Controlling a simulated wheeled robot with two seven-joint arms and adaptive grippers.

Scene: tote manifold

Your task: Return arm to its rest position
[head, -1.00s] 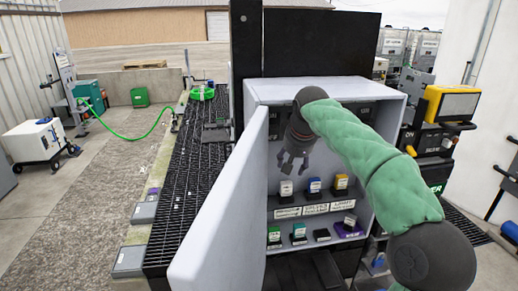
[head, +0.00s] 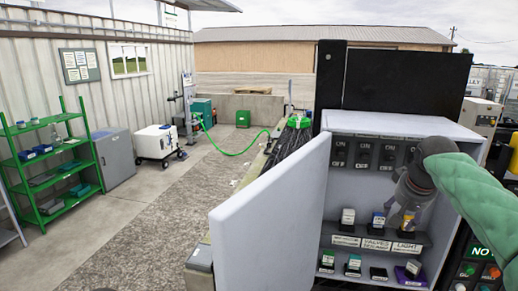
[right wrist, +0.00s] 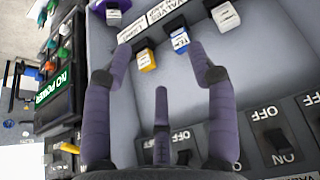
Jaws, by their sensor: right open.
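My right gripper (head: 400,205) is inside the open grey cabinet (head: 402,119), in front of its right half. Its fingers are spread, with nothing between them, in the right wrist view (right wrist: 160,65). The green-sleeved right arm (head: 475,190) comes in from the right edge. Below the fingers, the middle shelf holds a white-topped block (head: 348,216), a blue-topped block (head: 378,219) and a yellow-topped block (right wrist: 147,60). The yellow one is partly behind the fingertips in the head view.
The cabinet door (head: 270,190) stands open to the left. ON/OFF switches (head: 364,152) line the cabinet's upper back. More blocks (head: 353,264) sit on the lower shelf. A panel with buttons (head: 483,270) is at right. A green shelf rack (head: 50,165) stands far left over open ground.

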